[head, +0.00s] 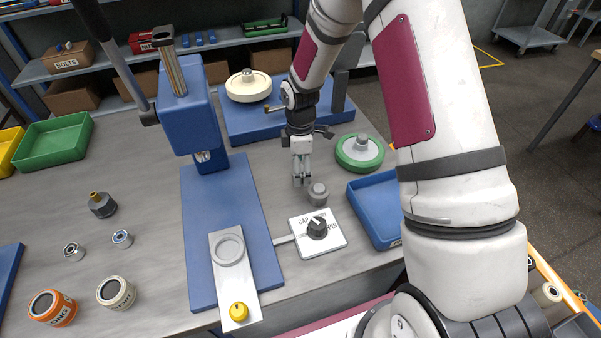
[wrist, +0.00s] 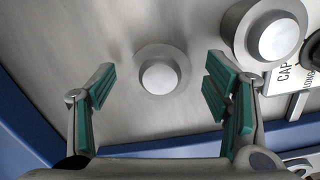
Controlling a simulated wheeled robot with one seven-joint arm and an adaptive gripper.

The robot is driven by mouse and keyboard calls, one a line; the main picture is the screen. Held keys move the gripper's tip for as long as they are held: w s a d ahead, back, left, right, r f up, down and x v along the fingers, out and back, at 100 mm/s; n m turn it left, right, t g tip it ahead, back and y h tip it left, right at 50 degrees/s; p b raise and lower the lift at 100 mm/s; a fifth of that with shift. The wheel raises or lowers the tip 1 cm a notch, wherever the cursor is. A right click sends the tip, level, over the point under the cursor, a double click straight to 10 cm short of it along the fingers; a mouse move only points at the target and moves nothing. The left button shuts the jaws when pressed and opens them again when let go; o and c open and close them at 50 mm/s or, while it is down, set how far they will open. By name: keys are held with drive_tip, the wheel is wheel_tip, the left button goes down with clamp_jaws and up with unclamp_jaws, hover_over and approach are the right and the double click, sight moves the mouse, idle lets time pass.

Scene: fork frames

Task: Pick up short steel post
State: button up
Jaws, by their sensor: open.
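A short round steel post (wrist: 160,77) with a bright flat top stands on the bench in the wrist view, between the two fingers and apart from both. My gripper (wrist: 158,95) is open around it, with green pads on the fingers. In the head view my gripper (head: 301,182) points down at the bench, and its fingers mostly hide this post. A wider grey stepped piece (head: 318,194) with a round top stands just to the right of the fingers. It also shows at the upper right of the wrist view (wrist: 268,35).
A white box with a black knob (head: 317,228) lies close in front of the grey piece. A blue tray (head: 373,230) and a green-rimmed wheel (head: 360,152) are to the right. A blue press (head: 225,200) stands left. Several small parts lie on the bench's left side.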

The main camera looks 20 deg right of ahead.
clamp_jaws()
drive_tip(key=shift+r, duration=0.1)
